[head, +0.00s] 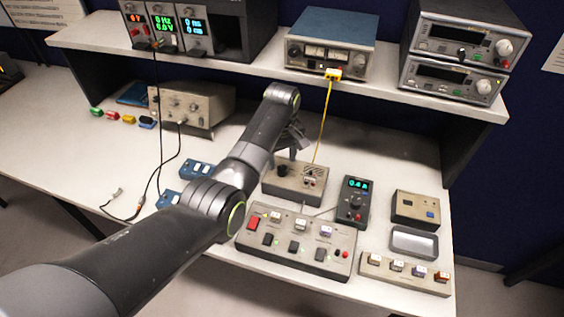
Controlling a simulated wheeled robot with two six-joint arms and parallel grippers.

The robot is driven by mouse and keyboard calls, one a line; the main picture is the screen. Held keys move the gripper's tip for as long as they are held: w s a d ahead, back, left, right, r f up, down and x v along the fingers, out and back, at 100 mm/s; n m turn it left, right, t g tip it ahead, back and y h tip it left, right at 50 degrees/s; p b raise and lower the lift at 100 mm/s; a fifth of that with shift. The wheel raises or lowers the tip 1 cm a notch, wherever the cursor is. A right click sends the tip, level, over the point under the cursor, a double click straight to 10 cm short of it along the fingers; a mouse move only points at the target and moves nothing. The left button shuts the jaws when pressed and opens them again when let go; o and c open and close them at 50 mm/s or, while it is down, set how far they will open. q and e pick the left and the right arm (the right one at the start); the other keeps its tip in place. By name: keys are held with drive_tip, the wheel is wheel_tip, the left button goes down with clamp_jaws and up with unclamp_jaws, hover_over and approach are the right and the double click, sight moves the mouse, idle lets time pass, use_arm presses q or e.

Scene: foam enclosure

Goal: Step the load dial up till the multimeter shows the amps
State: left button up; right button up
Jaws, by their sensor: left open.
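The multimeter (354,202) is a dark handheld unit on the bench right of centre. Its lit cyan display (357,184) seems to read 0.4 A. Left of it, a beige box (296,192) with a slotted grille carries a black knob (282,170), which looks like the load dial. My left arm reaches in from the lower left and bends down behind the box. My left gripper (293,143) is open, close above and behind the knob; the fingertips are partly hidden, and I cannot tell whether they touch it. My right gripper is out of view.
A switch panel (297,250) stands in front of the box. Small boxes, a grey tray (413,244) and a button strip (404,275) are to the right. A yellow cable (322,120) drops from the shelf instrument (330,42). The left bench has loose black cables.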

sight(282, 168)
use_arm(q)
wheel_tip(282, 168, down, 3)
drive_tip(key=shift+w+r, duration=0.1)
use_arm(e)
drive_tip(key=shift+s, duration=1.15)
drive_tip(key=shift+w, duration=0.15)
use_arm(q)
drive_tip(key=shift+c, duration=0.8)
drive_tip(key=c, duration=0.8)
drive_tip(key=shift+c, duration=0.2)
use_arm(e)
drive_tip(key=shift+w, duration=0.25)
